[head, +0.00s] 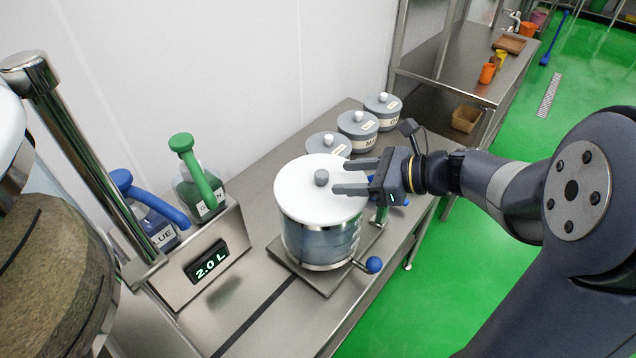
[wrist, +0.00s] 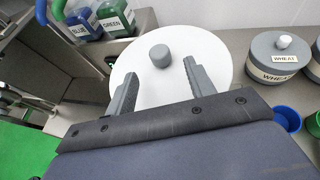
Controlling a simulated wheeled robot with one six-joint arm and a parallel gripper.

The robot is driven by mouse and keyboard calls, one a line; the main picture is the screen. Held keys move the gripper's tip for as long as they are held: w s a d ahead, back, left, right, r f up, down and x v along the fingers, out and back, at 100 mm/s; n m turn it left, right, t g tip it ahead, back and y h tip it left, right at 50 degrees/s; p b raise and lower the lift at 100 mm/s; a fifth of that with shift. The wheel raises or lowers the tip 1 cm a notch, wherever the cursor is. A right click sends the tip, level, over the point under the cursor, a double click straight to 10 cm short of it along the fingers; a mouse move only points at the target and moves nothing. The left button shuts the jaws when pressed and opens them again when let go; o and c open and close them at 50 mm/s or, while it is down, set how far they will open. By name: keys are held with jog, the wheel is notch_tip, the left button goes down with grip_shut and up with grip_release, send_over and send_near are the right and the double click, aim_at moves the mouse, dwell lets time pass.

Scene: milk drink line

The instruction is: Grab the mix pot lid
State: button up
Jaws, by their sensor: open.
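The mix pot (head: 318,240) is a steel vessel with a blue-ended handle low on its side, standing on a metal plate on the steel bench. Its round white lid (head: 300,200) lies flat on top and has a grey knob (head: 321,177) in the middle. In the wrist view the lid (wrist: 150,92) shows with its grey knob (wrist: 160,56) beyond my fingertips. My gripper (head: 344,178) is open and empty. Its fingers reach over the lid from the right and point toward the knob, which is not between the fingertips (wrist: 160,69).
Grey lidded jars (head: 357,130) stand behind the pot; one reads WHEAT (wrist: 274,58). Left of the pot are a 2.0 L display (head: 206,260), a blue-handled container (head: 157,229) and a green-handled one (head: 201,189). Green floor (head: 388,315) is clear at right. A blue cup (wrist: 288,118) is near the jar.

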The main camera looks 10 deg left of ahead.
aim_at(329, 186)
jog(key=p+x, duration=0.1)
jog(key=x, duration=0.4)
grip_shut()
dwell(0.5)
jog(key=shift+d, duration=0.1)
